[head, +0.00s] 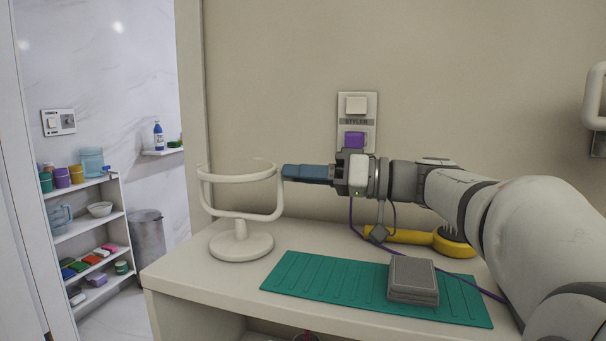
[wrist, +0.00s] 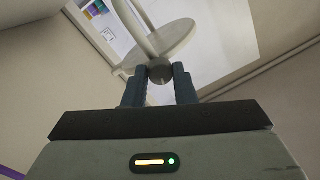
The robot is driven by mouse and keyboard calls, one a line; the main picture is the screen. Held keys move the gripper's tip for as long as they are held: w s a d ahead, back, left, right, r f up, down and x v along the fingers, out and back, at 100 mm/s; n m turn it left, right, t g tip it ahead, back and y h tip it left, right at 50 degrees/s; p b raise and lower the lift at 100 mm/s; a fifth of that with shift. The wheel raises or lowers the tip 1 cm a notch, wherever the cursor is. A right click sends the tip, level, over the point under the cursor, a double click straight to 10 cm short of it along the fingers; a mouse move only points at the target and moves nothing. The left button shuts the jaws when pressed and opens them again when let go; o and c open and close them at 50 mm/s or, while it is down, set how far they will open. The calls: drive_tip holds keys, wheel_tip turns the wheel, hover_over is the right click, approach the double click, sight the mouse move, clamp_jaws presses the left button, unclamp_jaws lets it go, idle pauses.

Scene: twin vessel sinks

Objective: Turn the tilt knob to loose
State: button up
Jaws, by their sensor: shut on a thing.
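A cream stand (head: 241,243) with a round base, a U-shaped yoke and a ring-like top stands at the left of the counter. Its ring lies close to level in the yoke. My gripper (head: 288,172) reaches in from the right, its blue fingers at the right end of the yoke. In the wrist view a dark round tilt knob (wrist: 160,73) sits between the two fingertips of my gripper (wrist: 159,88), which are shut on it. The knob is hidden by the fingers in the head view. I cannot read any loose or tight marking.
A green mat (head: 330,290) with a grey box (head: 413,278) lies on the counter (head: 185,273). A yellow-handled brush (head: 400,237) lies behind, under my arm.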

drive_tip(key=o, duration=1)
drive_tip(key=p+v, duration=0.1)
drive_tip(key=v, duration=0.6)
drive_tip(key=shift+d, duration=0.35)
drive_tip(key=shift+s, duration=0.1)
